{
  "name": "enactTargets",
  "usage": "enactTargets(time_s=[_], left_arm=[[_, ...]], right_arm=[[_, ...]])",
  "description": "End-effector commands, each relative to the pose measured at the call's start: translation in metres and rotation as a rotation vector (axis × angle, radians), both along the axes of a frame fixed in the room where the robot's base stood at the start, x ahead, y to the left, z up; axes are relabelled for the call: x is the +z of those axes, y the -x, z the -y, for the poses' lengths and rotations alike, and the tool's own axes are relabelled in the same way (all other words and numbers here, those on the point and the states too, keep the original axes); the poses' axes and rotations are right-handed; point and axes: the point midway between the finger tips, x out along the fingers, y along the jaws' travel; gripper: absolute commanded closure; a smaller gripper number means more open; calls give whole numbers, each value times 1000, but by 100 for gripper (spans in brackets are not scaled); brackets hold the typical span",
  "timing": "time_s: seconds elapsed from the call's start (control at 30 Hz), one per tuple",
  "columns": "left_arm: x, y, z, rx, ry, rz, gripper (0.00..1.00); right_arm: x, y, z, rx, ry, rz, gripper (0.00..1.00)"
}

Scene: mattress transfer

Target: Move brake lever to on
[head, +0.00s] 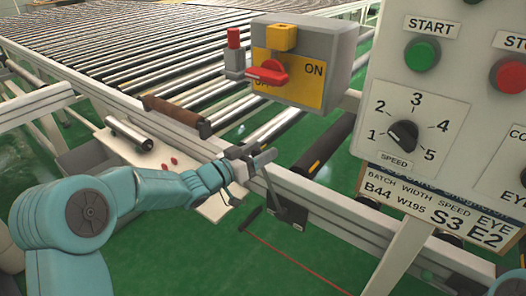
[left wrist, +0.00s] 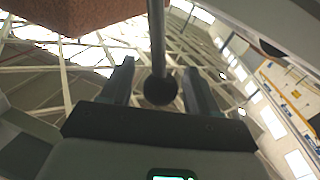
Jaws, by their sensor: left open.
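In the head view my left gripper (head: 246,160) is open beside the conveyor's front rail. A thin lever (head: 267,186) rises by the gripper from a dark plate on that rail; I take it for the brake lever. The left wrist view shows a metal rod (left wrist: 156,40) ending in a dark ball knob (left wrist: 160,89). The knob appears between the two open fingers of my left gripper (left wrist: 152,85), with visible gaps at its sides. The gripper partly hides the lever's top in the head view. My right gripper is not in view.
A switch box (head: 315,55) with a red handle and ON label stands above the rail. A control panel (head: 430,95) with START button and speed dial fills the right. Conveyor rollers (head: 150,60) lie behind.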

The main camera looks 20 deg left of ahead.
Motion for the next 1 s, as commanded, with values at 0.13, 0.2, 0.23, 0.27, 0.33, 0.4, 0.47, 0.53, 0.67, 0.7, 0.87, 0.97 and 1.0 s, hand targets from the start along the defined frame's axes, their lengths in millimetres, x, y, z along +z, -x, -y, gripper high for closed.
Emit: enactTargets(time_s=[0.13, 0.2, 0.23, 0.27, 0.33, 0.4, 0.47, 0.53, 0.67, 0.7, 0.87, 0.97, 1.0], left_arm=[[0, -9, 6, 0, 0, 0, 40], [0, -10, 7, 0, -1, -1, 40], [0, -11, 7, 0, 0, 0, 40], [0, -11, 7, 0, 0, 0, 40], [0, -11, 7, 1, 0, 0, 40], [0, -11, 7, 1, 0, 0, 40], [0, -10, 7, 1, 0, 0, 59], [0, -10, 7, 1, 0, 0, 82], [0, -10, 6, 1, 0, 0, 100], [0, -10, 7, 1, -1, 0, 100], [1, -9, 10, -1, -15, 6, 100], [3, -7, 15, -1, -44, 17, 100], [4, -6, 18, -1, -60, 24, 100]], right_arm=[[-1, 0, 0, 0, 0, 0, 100], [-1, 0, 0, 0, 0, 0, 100], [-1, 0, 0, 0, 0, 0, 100], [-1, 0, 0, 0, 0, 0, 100], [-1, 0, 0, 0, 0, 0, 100], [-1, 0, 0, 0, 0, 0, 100], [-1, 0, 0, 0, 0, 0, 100], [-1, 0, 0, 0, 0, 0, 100], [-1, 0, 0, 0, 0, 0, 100], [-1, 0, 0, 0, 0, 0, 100], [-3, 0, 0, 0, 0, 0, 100], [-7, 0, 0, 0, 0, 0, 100], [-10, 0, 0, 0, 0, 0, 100]])
